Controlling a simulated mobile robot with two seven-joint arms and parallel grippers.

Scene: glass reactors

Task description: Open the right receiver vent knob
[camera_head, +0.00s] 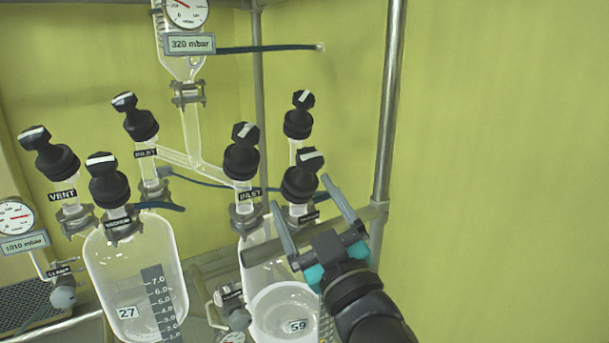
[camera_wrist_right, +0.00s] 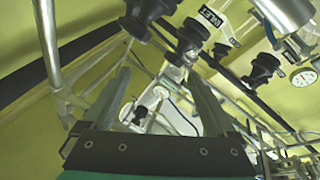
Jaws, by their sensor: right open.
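The right receiver is a clear glass vessel marked 59 (camera_head: 300,326). Several black knobs with white bars stand above it. One, labelled INLET (camera_head: 241,158), is at its left; another (camera_head: 299,118) stands further back. The nearest black knob (camera_head: 301,180) has a label below it that I cannot read, so I cannot tell which one is the vent. My right gripper (camera_head: 302,192) is open and empty. Its fingertips appear either side of the nearest knob's lower part; contact is not clear. In the right wrist view a black knob (camera_wrist_right: 190,40) shows beyond the fingers (camera_wrist_right: 157,72). My left gripper is not in view.
The left receiver, marked 27 (camera_head: 105,265), carries VENT (camera_head: 50,155), INLET (camera_head: 137,120) and VACUUM (camera_head: 107,182) knobs. A metal post (camera_head: 389,110) rises just behind my right gripper. A display (camera_head: 192,44) reads 320 mbar. The wall side at the right is clear.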

